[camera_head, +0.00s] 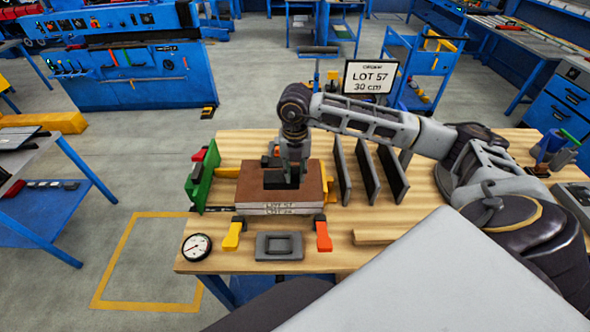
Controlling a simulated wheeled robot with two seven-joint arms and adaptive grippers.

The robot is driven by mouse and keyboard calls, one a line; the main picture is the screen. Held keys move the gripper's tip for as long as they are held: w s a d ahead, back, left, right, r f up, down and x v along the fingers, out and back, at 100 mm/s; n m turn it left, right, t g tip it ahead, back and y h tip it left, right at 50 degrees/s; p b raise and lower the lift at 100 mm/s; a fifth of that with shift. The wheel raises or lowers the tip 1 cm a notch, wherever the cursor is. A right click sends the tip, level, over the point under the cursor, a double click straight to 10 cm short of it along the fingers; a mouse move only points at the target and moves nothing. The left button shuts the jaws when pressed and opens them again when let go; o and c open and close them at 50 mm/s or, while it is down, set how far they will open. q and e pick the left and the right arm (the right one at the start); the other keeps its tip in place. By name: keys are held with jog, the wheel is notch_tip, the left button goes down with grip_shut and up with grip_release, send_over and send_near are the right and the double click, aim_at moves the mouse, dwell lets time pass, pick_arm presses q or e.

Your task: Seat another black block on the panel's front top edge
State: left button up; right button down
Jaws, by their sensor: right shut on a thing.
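The panel (250,190) lies on the wooden table, with a brown top face and a pale front edge that reads "LOT 57". A black block (273,180) shows at the tips of my right gripper (287,178), over the middle of the brown top. My right gripper points down and is shut on this block. I cannot tell whether the block touches the panel. The gripper's far side and part of the block are hidden. My left gripper is not in view.
Dark upright plates (367,172) stand right of the panel, and a green holder (205,178) stands left. In front are a yellow clamp (232,237), an orange clamp (323,237), a grey tray (279,258) and a dial gauge (196,247). A "LOT 57 30 cm" sign (369,77) stands behind.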

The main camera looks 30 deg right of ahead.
jog(key=b, duration=0.4)
send_over(295, 198)
jog(key=shift+f, duration=3.75)
jog(key=shift+f+b, duration=0.8)
jog(key=shift+f, duration=0.3)
jog(key=c, duration=1.1)
grip_release()
jog(key=shift+r, duration=6)
